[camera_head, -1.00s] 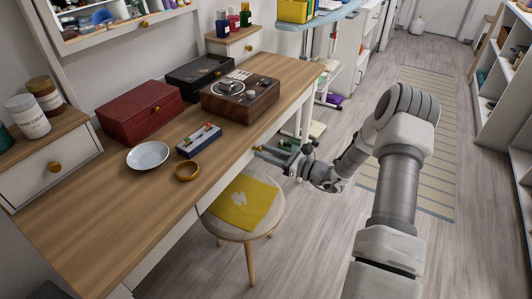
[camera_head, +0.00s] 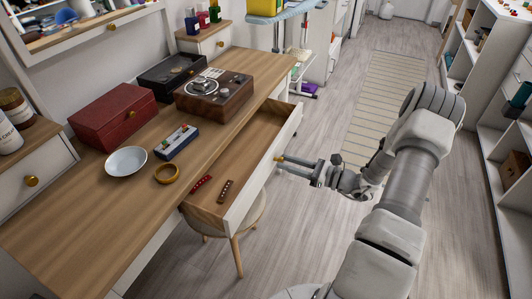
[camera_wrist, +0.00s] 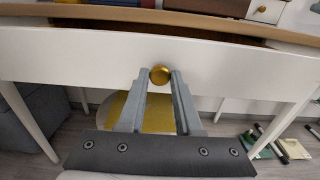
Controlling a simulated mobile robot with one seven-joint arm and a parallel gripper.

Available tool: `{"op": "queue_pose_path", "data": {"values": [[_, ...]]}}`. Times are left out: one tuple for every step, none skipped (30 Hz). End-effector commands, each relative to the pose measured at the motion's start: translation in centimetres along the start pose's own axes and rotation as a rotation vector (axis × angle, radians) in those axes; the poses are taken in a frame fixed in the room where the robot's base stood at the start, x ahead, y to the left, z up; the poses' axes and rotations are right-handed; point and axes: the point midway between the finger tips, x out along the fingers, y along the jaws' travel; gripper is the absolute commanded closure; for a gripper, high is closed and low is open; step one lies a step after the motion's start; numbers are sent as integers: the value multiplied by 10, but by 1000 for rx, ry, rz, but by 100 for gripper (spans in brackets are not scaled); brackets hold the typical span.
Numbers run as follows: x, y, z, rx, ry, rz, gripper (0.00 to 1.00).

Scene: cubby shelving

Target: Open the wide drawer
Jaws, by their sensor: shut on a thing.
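The wide drawer (camera_head: 241,208) under the wooden desk (camera_head: 75,218) is pulled out, with a white front and a wooden inside. A red item (camera_head: 201,184) and a brown item (camera_head: 226,191) lie in its near end. My gripper (camera_head: 283,160) is at the drawer's front in the head view. In the wrist view, my gripper (camera_wrist: 158,84) is shut on the round gold knob (camera_wrist: 160,75) at the middle of the white drawer front (camera_wrist: 100,58).
A round stool (camera_head: 250,222) stands beneath the open drawer. White shelving (camera_head: 505,110) stands at the right.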

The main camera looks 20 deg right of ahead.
Motion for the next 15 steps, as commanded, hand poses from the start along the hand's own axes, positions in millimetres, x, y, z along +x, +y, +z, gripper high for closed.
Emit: {"op": "queue_pose_path", "data": {"values": [[-15,-1,0,1,2,-5,100],[-22,-1,0,1,3,-4,100],[-32,-1,0,1,3,-5,100],[-38,0,0,1,2,-3,100],[-44,0,0,1,1,-4,100],[-52,0,0,0,2,-3,100],[-58,0,0,1,2,-3,100],[-63,0,0,1,2,-3,100],[-70,0,0,1,2,-2,100],[-74,0,0,1,2,-2,100],[-78,0,-1,1,2,-1,100],[-82,0,-1,1,2,-1,100],[-86,0,-1,1,2,-1,100],[-88,0,-1,1,1,0,100],[-91,0,-1,1,1,0,100]]}}
